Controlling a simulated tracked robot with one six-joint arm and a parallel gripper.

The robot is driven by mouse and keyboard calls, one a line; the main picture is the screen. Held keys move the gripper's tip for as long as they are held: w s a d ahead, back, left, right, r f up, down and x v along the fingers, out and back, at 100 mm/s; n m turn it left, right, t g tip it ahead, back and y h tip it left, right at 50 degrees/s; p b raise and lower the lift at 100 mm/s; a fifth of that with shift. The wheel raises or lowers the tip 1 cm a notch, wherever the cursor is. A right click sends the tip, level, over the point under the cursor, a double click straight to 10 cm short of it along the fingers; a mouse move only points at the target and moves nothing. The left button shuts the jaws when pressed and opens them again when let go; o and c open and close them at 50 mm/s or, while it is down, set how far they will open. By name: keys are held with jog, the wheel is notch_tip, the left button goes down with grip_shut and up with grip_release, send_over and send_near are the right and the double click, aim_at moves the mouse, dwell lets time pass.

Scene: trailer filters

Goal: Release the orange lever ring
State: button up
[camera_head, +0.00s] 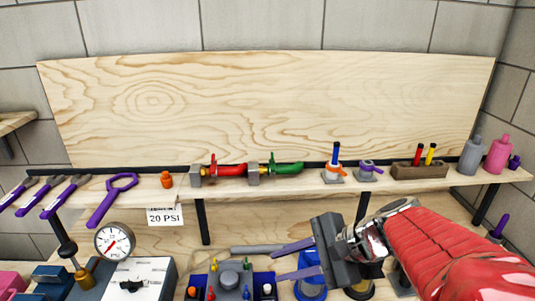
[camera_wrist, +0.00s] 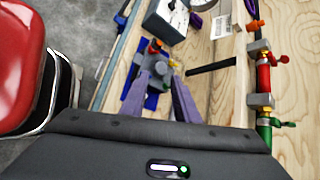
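An orange ring (camera_head: 335,173) sits on a small grey base on the wooden shelf, with a dark blue post upright above it. This may be the orange lever ring; its lever is too small to make out. My gripper (camera_head: 275,267) is lower and to the left of it, in front of the shelf, with its two purple fingers apart. In the wrist view the fingers (camera_wrist: 160,76) also stand apart, with a grey fixture beyond them and nothing visibly held. I cannot make out the orange ring with its blue post in the wrist view.
A purple ring fitting (camera_head: 367,170) stands just right of the orange one. Red and green valves (camera_head: 232,170) lie to its left. Below the shelf are a blue tray (camera_head: 203,282) with coloured pegs, a gauge (camera_head: 114,241) and a white box (camera_head: 145,275).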

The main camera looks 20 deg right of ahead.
jog(key=w+d+r+m+t, duration=0.2)
jog(key=d+m+t, duration=0.1)
jog(key=d+m, duration=0.25)
jog(key=w+d+r+m+t, duration=0.2)
jog(key=d+m+t, duration=0.15)
jog(key=d, duration=0.25)
jog(key=m+t+h, duration=0.5)
jog(key=m, duration=0.3)
send_near(346, 175)
jog(key=s+d, duration=0.1)
jog(key=s, duration=0.4)
jog(key=shift+w+f, duration=0.1)
jog(key=shift+w, duration=0.05)
jog(key=shift+w, duration=0.1)
jog(key=shift+w+a, duration=0.4)
jog(key=shift+w, duration=1.85)
jog(key=shift+w+a, duration=0.35)
jog(key=shift+w, duration=1.9)
jog(key=shift+w+a, duration=0.4)
jog(key=shift+w, duration=1.85)
jog(key=shift+c, duration=0.7)
grip_shut()
